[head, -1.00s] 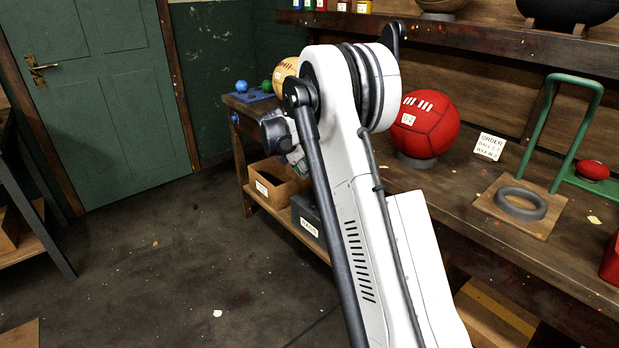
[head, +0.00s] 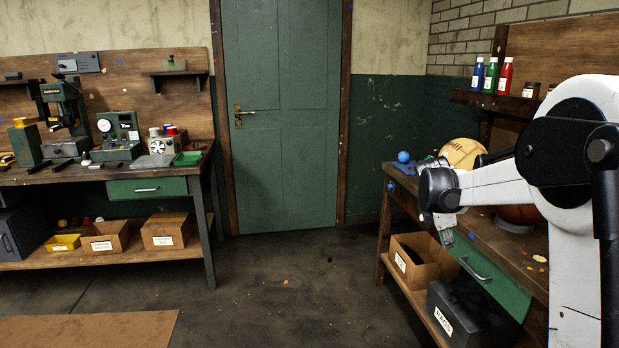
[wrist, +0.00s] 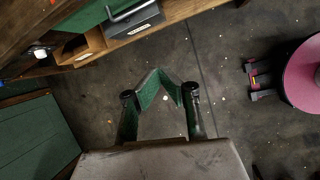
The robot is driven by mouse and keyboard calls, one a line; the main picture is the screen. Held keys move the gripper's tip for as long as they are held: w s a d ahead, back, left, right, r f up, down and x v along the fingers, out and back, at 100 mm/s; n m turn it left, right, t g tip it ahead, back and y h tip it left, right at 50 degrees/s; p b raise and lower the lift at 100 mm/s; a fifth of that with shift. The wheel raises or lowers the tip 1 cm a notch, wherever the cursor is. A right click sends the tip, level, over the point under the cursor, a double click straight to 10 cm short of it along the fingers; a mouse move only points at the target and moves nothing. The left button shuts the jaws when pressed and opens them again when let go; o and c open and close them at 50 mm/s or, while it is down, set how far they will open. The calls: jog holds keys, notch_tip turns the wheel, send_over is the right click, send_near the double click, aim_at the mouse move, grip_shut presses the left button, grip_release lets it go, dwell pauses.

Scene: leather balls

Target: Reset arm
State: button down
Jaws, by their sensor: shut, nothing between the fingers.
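My gripper (head: 447,238) hangs at the end of my white arm, in front of the right workbench (head: 540,262) and over open floor. In the wrist view my gripper (wrist: 168,84) points down at the dark floor. Its two green-padded fingers lean in towards each other, shut and empty. My arm covers the right side of the head view and hides much of the right bench.
A tan ball (head: 461,153) and a partly hidden brown ball (head: 520,214) sit on the right bench. Below are a green drawer (head: 492,284), a cardboard box (head: 420,265) and a dark box (head: 470,315). The floor (head: 290,280) before the green door (head: 283,110) is clear.

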jog(key=s+a+r+m+t+y, duration=0.1)
jog(key=s+a+r+m, duration=0.25)
jog(key=s, duration=0.25)
jog(key=s+a+r+m+t+p, duration=0.1)
jog(key=s+a+r+m, duration=0.1)
jog(key=s+a+r, duration=0.3)
jog(key=s+a+r+m+t+y, duration=0.1)
jog(key=s+a+r+m, duration=0.15)
jog(key=s, duration=0.45)
jog(key=s+a+f+m+t+y, duration=0.1)
jog(key=s+a+m, duration=0.3)
jog(key=s, duration=0.6)
jog(key=s+a+f+m+t+y+p, duration=0.1)
jog(key=s+a+f+m, duration=0.2)
jog(key=s, duration=0.7)
jog(key=shift+a+m, duration=0.85)
jog(key=shift+m, duration=0.25)
